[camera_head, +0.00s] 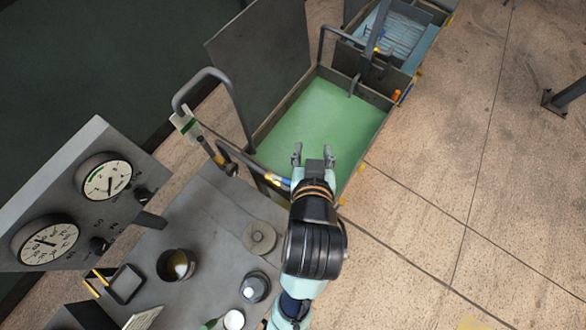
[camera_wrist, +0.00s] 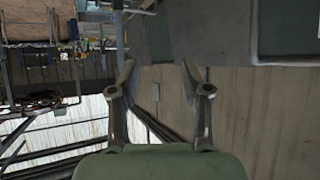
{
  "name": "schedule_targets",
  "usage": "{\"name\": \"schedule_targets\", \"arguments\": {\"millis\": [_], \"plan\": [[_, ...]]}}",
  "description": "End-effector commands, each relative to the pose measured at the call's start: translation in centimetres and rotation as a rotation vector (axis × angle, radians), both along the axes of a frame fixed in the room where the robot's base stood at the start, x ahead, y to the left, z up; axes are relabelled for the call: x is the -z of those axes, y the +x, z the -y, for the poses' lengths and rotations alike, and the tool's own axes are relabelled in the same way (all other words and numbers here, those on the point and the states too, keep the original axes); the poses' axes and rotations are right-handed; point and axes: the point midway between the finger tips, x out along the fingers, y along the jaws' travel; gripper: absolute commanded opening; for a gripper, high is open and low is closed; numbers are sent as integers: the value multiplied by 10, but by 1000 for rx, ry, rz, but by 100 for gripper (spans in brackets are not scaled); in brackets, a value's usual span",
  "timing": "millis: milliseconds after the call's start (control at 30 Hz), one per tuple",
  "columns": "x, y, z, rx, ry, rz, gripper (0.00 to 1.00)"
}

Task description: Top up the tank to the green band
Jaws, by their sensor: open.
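In the head view, an open tank (camera_head: 264,128) with green liquid stands beyond the bench. A small tag with a green stripe (camera_head: 186,126) sits by the bent pipe at the tank's left. My gripper (camera_head: 313,150) is open and empty over the tank's near part, fingers pointing away from the bench; its height above the liquid is unclear. In the wrist view my gripper (camera_wrist: 157,76) shows spread fingers with nothing held between them.
The grey bench (camera_head: 213,214) holds a dark pot (camera_head: 177,265), a round disc (camera_head: 260,237), a lidded jar (camera_head: 255,287) and a small tray (camera_head: 126,284). A second tank (camera_head: 400,38) with blue contents stands behind. Bent pipes rise beside the green tank. Floor at right is mostly clear.

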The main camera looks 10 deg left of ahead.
Motion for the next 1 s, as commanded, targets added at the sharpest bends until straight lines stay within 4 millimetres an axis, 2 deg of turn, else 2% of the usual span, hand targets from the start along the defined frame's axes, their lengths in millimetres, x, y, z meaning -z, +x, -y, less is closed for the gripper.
{"name": "schedule_targets", "arguments": {"millis": [33,67,100,200,300,333,400,500,700,867,1000], "plan": [[65,11,-7,-89,1,-64,48],[95,17,-13,-162,6,-104,48],[135,24,-21,-268,20,-150,48],[217,31,-38,-553,94,-213,48],[274,31,-46,-818,214,-182,48],[286,30,-45,-889,254,-153,48],[303,28,-41,-1020,345,-64,48],[313,26,-29,-1135,447,75,48],[316,22,-4,-1211,556,251,48],[312,21,-1,-1219,568,274,48],[311,22,-14,-1220,569,272,48]]}}
